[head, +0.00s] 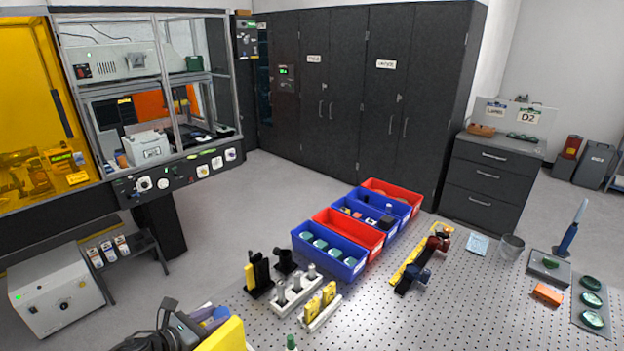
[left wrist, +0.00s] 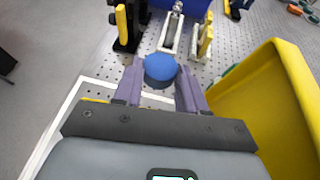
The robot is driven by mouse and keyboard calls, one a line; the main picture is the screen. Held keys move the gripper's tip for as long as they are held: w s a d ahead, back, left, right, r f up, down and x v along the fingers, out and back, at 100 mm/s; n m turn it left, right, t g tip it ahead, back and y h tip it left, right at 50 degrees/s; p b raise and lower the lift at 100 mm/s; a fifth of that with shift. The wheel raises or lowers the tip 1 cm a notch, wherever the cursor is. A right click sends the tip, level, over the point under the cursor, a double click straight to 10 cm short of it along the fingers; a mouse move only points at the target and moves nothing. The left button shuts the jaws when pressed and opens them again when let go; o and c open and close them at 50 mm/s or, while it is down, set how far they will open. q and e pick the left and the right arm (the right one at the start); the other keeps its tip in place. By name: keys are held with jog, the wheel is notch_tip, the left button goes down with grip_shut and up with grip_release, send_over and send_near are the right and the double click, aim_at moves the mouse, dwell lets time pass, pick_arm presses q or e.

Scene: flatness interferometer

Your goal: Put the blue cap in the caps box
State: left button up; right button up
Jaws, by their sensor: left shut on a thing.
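The blue cap (left wrist: 160,69) is between the purple fingers of my left gripper (left wrist: 160,88) in the left wrist view; the fingers are shut on it. In the head view my left gripper (head: 208,318) is low in the picture, left of the middle, and I cannot make out the cap there. A row of open boxes stands on the perforated table: a near blue box (head: 327,268) with several round teal pieces, a red one (head: 355,232), another blue one and a far red one. I cannot read which is the caps box. My right gripper is not in view.
A yellow container (left wrist: 275,100) is close on the right of my left gripper. Black and yellow holders (head: 258,275) and a white rack (head: 293,292) stand between my left gripper and the boxes. The table (head: 430,315) is clear at the front right of the boxes.

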pick_arm(q)
notch_tip(320, 180, up, 12)
jog(key=p, duration=0.4)
jog(key=s+d+r+n+y+p, duration=0.2)
jog(key=s+n+y+p, duration=0.1)
jog(key=p, duration=0.6)
jog(key=s+d+r+n+t+y+p, duration=0.1)
jog(key=s+d+r+n+y+p, duration=0.1)
jog(key=s+p, duration=0.3)
jog(key=shift+s+d+r+n+t+y+p, duration=0.35)
jog(key=shift+d+y+p, duration=0.4)
jog(key=shift+p, duration=1.15)
jog(key=shift+w+r, duration=0.1)
jog(key=shift+w, duration=0.05)
